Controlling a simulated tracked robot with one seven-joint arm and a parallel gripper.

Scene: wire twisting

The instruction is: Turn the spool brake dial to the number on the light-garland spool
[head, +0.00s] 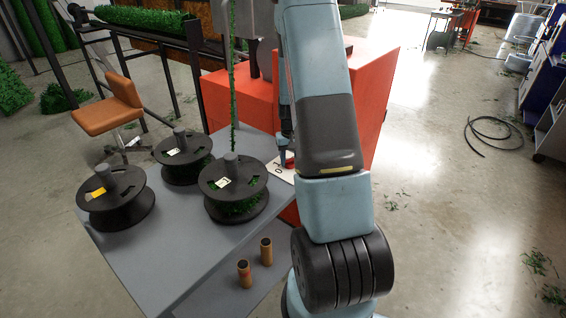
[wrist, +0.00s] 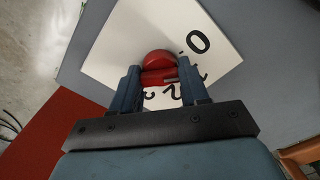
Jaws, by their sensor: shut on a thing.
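The red spool brake dial (wrist: 158,66) sits on a white plate (wrist: 125,45) with black numbers. A 0 shows clearly in the wrist view; the other figures are partly hidden by my gripper. My gripper (wrist: 160,80) is shut on the dial, one blue finger on each side.
Two more black spools stand on the grey table (head: 180,250), one at the back (head: 183,157) and one at left with a yellow tag (head: 115,198). Two small brown cylinders (head: 255,262) are near the front. A red machine body (head: 240,100) rises behind.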

